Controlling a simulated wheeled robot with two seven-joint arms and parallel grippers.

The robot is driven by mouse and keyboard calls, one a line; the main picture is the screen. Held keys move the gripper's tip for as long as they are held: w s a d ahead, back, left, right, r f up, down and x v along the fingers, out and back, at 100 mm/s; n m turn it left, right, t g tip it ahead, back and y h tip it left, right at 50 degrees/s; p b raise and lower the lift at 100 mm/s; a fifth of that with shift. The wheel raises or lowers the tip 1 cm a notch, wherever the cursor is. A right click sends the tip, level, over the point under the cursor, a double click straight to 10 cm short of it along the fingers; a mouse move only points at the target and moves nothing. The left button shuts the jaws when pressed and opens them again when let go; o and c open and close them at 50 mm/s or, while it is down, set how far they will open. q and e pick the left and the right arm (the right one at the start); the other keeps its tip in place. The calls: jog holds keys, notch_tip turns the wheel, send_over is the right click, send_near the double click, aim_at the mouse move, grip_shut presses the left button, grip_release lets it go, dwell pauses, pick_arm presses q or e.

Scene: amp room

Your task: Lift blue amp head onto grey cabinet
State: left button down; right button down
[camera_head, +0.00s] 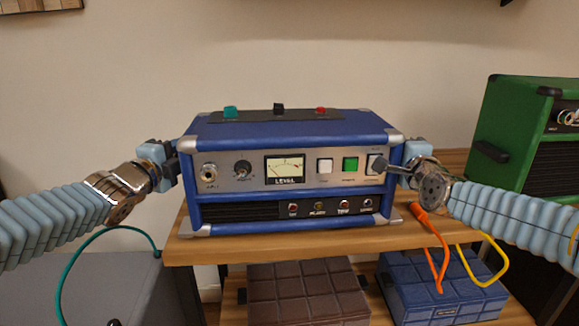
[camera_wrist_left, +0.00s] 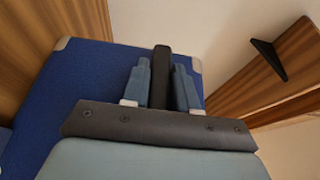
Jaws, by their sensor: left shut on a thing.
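The blue amp head (camera_head: 285,137) sits upright on a wooden shelf, its panel with meter, knobs and buttons facing me. My left gripper (camera_head: 172,165) is at its left side. In the left wrist view the two fingers (camera_wrist_left: 160,85) are closed around a black side handle (camera_wrist_left: 162,65) on the blue side (camera_wrist_left: 90,85). My right gripper (camera_head: 388,167) is at the right end of the front panel, its tip overlapping the rightmost button; whether it touches and how its jaws stand is unclear. A grey top, apparently the grey cabinet (camera_head: 110,285), lies low at the left.
The wooden shelf (camera_head: 300,245) holds the amp head. Below are a brown quilted box (camera_head: 305,295) and a blue quilted box (camera_head: 440,290). A green amp (camera_head: 500,145) stands at right. Orange (camera_head: 432,255), yellow (camera_head: 490,275) and green (camera_head: 75,255) cables hang nearby.

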pick_arm(q)
jog(key=shift+f, duration=0.1)
pick_arm(e)
jog(key=shift+f, duration=0.15)
dwell(0.6)
